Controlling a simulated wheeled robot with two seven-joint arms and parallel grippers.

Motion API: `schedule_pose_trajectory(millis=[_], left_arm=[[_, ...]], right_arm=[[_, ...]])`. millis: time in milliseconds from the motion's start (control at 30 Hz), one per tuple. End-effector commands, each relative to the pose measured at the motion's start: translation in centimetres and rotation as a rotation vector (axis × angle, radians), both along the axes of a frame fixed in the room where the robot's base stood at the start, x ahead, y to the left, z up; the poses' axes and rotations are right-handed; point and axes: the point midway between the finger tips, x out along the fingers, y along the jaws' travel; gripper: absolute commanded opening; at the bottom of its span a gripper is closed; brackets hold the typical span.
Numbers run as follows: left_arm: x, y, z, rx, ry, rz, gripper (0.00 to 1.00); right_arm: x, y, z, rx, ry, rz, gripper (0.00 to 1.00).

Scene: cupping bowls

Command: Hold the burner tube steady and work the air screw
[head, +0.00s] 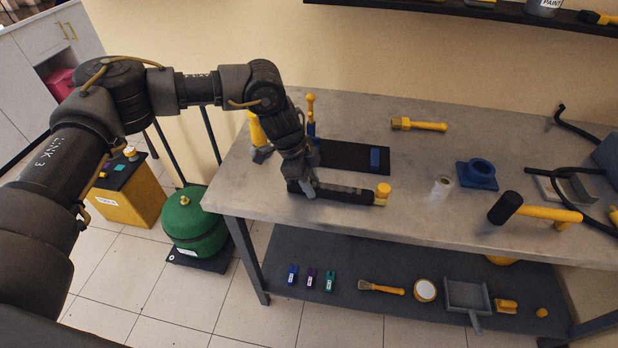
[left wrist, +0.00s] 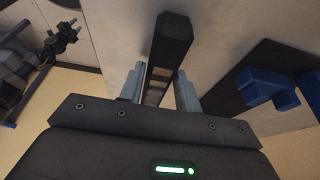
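My left gripper (head: 308,191) is low over the left front of the bench. In the left wrist view its two grey fingers (left wrist: 160,88) stand on either side of a dark faceted bar (left wrist: 172,40) with pale patches. I cannot tell whether they press on it. In the head view the dark bar (head: 345,194) runs right to a yellow knob (head: 383,189) near the bench's front edge. An upright blue and yellow piece (head: 311,112) stands behind the gripper. I cannot make out for certain which part is the burner tube or the air screw.
A yellow tool (head: 418,124), a clear cup (head: 441,187), a blue ring holder (head: 478,174) and a mallet (head: 506,207) lie rightward. Bare bench (head: 430,215) separates the bar from the mallet.

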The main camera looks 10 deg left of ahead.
Motion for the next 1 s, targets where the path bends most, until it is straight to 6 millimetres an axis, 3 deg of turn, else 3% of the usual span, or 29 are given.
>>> schedule_pose_trajectory(millis=[100,167,200,400,1000], left_arm=[[-0.01,0.02,0.02,0.000,0.000,0.000,0.18],[-0.01,0.03,0.01,0.000,0.000,0.000,0.18],[0.03,-0.03,0.11,-0.002,-0.001,0.000,0.24],[0.02,-0.01,0.10,-0.001,-0.001,0.000,0.00],[-0.05,0.06,-0.08,0.001,0.002,-0.001,0.00]], right_arm=[[0.00,0.00,0.00,0.000,0.000,0.000,0.36],[0.00,0.00,0.00,0.000,0.000,0.000,0.36],[0.00,0.00,0.01,0.000,0.000,0.000,0.36],[0.00,0.00,0.01,0.000,0.000,0.000,0.36],[0.00,0.01,-0.01,0.000,0.000,0.000,0.36]])
